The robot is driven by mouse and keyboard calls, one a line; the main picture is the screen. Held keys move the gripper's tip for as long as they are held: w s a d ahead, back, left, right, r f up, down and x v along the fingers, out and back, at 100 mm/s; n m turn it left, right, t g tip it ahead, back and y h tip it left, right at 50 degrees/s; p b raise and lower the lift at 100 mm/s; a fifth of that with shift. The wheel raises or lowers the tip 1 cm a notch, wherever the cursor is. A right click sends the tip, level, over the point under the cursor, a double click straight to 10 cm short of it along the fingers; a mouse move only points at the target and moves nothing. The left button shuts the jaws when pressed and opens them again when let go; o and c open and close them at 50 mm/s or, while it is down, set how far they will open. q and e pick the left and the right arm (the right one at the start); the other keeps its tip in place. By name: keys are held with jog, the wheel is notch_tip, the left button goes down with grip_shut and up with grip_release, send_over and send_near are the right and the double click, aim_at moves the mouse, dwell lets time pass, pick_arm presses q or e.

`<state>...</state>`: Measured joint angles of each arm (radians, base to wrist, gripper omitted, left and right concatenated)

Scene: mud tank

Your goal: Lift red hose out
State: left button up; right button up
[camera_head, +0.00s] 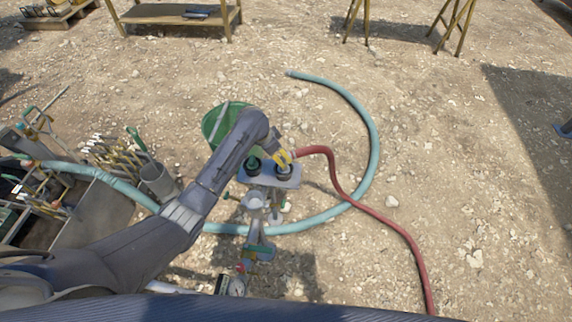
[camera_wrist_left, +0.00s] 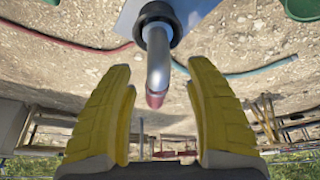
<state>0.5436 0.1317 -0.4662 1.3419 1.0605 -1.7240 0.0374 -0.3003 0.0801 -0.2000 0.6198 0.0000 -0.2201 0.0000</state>
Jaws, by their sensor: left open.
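The red hose (camera_head: 357,205) starts beside the grey tank fitting, arches up and runs down the gravel toward the bottom right. My left gripper (camera_head: 283,158) is at the hose's near end, over one of two black-ringed ports on a grey plate (camera_head: 292,182). In the left wrist view its yellow fingers are open, either side of a bent metal pipe (camera_wrist_left: 158,55) with a dark red end. The fingers look apart from the pipe. The red hose (camera_wrist_left: 75,43) also crosses the ground there. My right gripper is not in view.
A pale blue hose (camera_head: 373,130) curves around the fitting on the gravel. A green bucket (camera_head: 214,124) stands behind my left arm. A tool rack (camera_head: 118,158) is at the left and a wooden table (camera_head: 170,14) at the back. The gravel right of the hoses is open.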

aim_at(286, 163)
pick_arm(q)
jog(key=shift+x, duration=4.2)
jog(key=shift+s, duration=0.1)
grip_shut()
